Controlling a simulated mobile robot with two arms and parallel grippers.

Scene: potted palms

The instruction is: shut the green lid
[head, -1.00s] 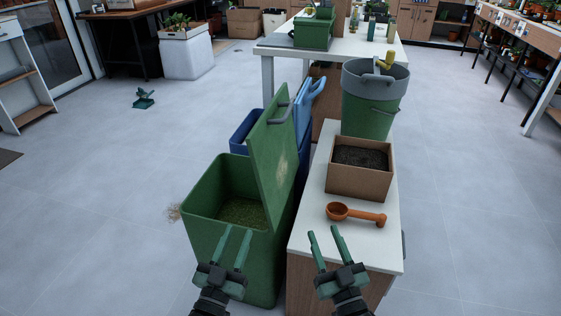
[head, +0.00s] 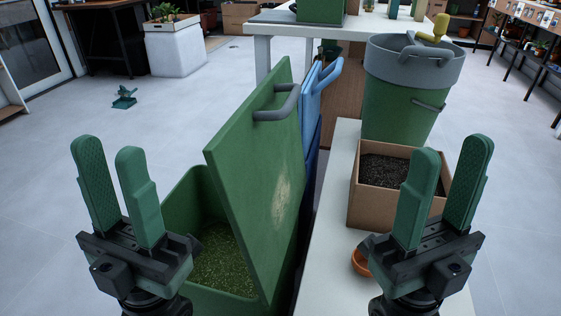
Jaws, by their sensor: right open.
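The green lid (head: 252,150) stands raised and tilted on the right side of the green bin (head: 182,192), with a grey handle on its right face near the top. The bin is open, with green clippings (head: 222,262) inside. My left gripper (head: 103,160) is open and empty, in front of the bin and left of the lid, not touching it. My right gripper (head: 448,172) is open and empty, right of the lid, in front of the cardboard box.
A white-topped cabinet (head: 333,240) stands right of the bin. It carries a soil-filled cardboard box (head: 362,205), a green bucket with a grey rim (head: 398,110) and an orange scoop (head: 361,262), mostly hidden. A blue lid (head: 313,105) stands behind the green one.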

